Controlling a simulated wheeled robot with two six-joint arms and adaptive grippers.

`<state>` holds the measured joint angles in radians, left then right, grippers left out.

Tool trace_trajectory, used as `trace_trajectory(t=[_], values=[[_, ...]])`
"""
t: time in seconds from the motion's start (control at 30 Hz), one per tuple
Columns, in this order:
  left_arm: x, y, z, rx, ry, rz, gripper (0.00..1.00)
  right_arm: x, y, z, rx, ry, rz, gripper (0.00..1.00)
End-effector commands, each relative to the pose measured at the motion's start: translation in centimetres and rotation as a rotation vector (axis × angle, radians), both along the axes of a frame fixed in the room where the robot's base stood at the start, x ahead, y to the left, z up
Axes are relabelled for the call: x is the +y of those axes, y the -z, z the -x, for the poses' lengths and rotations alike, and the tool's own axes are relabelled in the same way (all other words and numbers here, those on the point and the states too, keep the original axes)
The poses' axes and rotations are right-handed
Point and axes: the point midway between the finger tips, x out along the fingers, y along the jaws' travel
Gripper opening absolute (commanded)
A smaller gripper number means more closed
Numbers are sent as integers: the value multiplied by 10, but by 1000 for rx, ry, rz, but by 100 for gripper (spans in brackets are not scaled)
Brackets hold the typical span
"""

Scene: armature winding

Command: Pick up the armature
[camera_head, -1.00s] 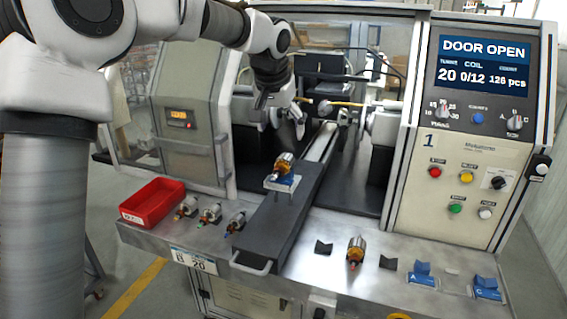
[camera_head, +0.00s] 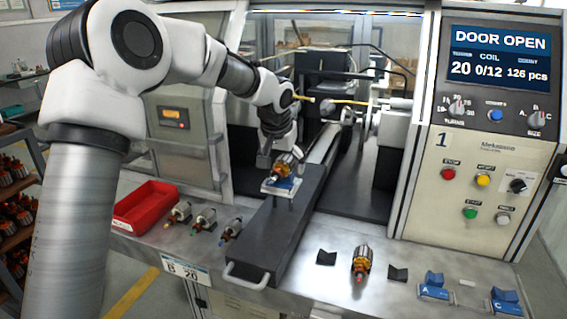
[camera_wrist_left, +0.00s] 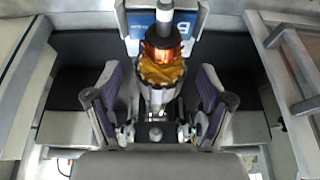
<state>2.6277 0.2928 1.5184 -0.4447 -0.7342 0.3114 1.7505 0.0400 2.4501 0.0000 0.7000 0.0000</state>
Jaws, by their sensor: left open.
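One armature (camera_head: 284,168), with a copper-orange winding and a metal core, rests on a small blue-and-white stand on the dark slide at the machine's opening. It also shows in the left wrist view (camera_wrist_left: 158,72), lying between the two fingers. My left gripper (camera_head: 279,148) is just behind and above this armature in the head view. In the left wrist view its fingers (camera_wrist_left: 157,108) are apart, one on each side of the core, with gaps visible. A second armature (camera_head: 361,262) sits on the front table between two black rests. My right gripper is not in view.
Black rests (camera_head: 326,258) and blue holders (camera_head: 434,287) stand to the right. The control panel (camera_head: 496,130) reads DOOR OPEN. The machine's opening is uncovered.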

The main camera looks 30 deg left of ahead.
Motion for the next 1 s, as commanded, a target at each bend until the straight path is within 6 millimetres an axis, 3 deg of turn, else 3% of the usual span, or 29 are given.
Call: trace_trajectory(t=[0.13, 0.3, 0.37, 0.77, 1.0], values=[[0, 0, 0, 0, 0, 0, 77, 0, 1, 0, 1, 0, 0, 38], [0, 0, 0, 0, 0, 0, 17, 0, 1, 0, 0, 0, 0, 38], [0, 0, 0, 0, 0, 0, 0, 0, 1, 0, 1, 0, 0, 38], [0, -5, 0, -2, 0, -1, 0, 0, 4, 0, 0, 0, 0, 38], [0, -33, -1, -6, -2, -2, 0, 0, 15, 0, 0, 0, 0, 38]])
